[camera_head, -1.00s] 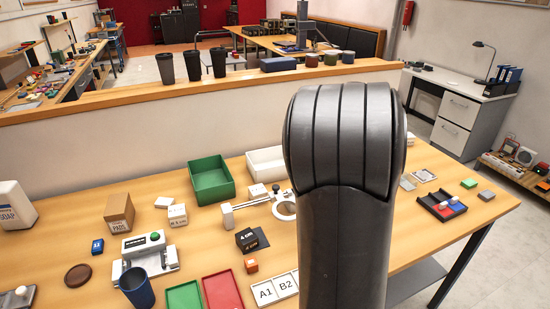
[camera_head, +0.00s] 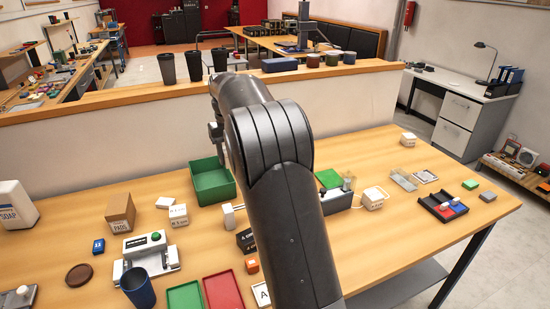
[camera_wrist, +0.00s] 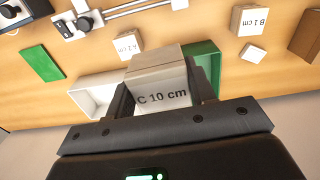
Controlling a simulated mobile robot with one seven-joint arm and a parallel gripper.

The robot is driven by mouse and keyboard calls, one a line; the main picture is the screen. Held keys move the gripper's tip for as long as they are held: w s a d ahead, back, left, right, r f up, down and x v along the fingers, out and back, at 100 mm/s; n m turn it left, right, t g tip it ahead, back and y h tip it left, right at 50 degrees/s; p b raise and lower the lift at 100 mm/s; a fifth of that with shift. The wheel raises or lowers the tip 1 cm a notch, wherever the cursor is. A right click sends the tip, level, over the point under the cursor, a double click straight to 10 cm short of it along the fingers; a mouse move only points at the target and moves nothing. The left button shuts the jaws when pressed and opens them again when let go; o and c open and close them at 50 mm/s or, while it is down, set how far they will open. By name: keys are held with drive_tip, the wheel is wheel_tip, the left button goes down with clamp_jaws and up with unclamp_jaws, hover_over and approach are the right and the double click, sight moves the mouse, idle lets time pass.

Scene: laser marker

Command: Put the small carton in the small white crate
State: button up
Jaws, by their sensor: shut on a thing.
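My gripper (camera_wrist: 158,82) is shut on a box marked "C 10 cm" (camera_wrist: 155,70) in the wrist view, with a finger on each side. Its top looks tan and its labelled face pale. The small white crate (camera_wrist: 88,101) shows to the left of the held box, partly covered by it and a finger; it looks empty where visible. My arm hides this crate and the held box in the head view. A brown carton marked PADS (camera_head: 119,213) stands on the table at the left. I cannot tell the held box's height above the table.
A green crate (camera_head: 212,183) stands beside the white one and also shows behind the held box in the wrist view (camera_wrist: 212,58). White labelled blocks (camera_head: 178,214), a blue cup (camera_head: 137,287) and trays crowd the front. A partition ledge (camera_head: 110,101) runs behind the table.

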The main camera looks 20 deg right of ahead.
drive_tip(key=w+d+f, duration=0.5)
drive_tip(key=w+d, duration=0.2)
drive_tip(key=d, duration=0.2)
drive_tip(key=w+d+f, duration=0.5)
drive_tip(key=w+d, duration=0.1)
drive_tip(key=d, duration=0.3)
wheel_tip(320, 180, down, 9)
drive_tip(key=shift+a+f, duration=0.1)
drive_tip(key=shift+a, duration=0.05)
drive_tip(key=shift+f, duration=0.1)
drive_tip(key=o, duration=1)
